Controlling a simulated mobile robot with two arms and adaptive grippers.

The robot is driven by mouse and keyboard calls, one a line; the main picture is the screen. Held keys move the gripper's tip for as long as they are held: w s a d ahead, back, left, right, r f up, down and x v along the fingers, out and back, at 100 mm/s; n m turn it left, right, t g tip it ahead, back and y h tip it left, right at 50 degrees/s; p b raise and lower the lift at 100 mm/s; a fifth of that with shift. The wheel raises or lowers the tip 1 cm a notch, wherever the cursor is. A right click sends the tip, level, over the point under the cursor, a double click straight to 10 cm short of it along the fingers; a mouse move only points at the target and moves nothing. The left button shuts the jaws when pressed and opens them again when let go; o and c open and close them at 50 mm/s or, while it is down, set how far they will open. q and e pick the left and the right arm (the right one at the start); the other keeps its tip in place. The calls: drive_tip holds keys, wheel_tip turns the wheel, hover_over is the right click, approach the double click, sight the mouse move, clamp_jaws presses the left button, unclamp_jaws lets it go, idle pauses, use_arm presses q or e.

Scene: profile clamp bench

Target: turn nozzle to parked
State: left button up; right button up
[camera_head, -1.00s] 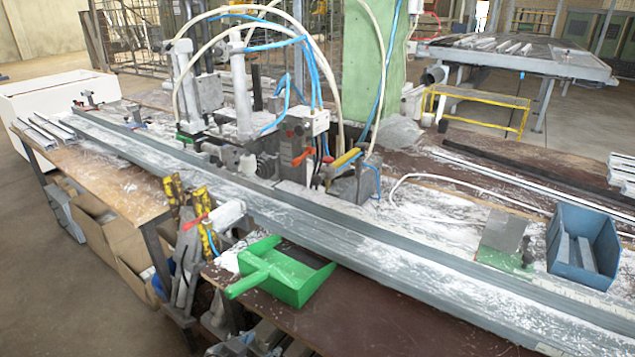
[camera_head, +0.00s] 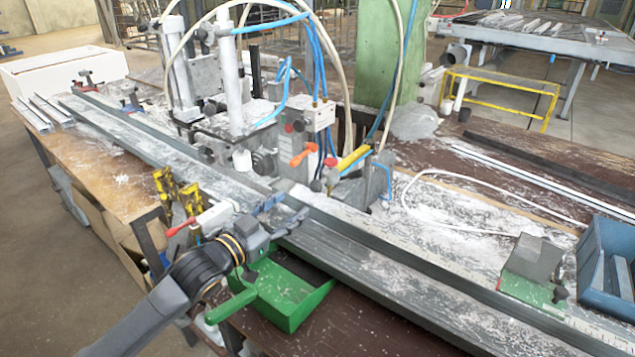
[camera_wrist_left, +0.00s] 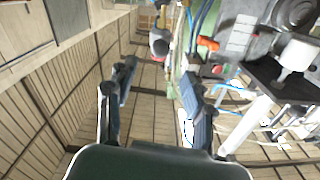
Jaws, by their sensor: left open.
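My left gripper (camera_head: 282,212) is over the rail, in front of and below the lever and cylinder, apart from both. In the left wrist view its fingers (camera_wrist_left: 160,75) are spread, with nothing held between them. My right gripper is out of view.
The long grey rail (camera_head: 400,268) crosses the bench. A green scoop tray (camera_head: 285,300) lies below my left arm. Yellow toggle clamps (camera_head: 178,195) stand at the front edge. Blue and white hoses (camera_head: 318,60) loop above the machine. A blue bin (camera_head: 605,265) stands right.

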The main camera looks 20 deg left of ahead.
sight(312, 190)
use_arm(q)
drive_tip(key=p+x, duration=0.1)
drive_tip(key=x, duration=0.8)
drive_tip(key=shift+w+d+p, duration=0.1)
drive_tip(key=shift+w+p, duration=0.2)
drive_tip(key=shift+w, duration=0.05)
drive_tip(key=shift+w+d+f, duration=0.1)
drive_tip(key=shift+w, duration=0.3)
clamp_jaws()
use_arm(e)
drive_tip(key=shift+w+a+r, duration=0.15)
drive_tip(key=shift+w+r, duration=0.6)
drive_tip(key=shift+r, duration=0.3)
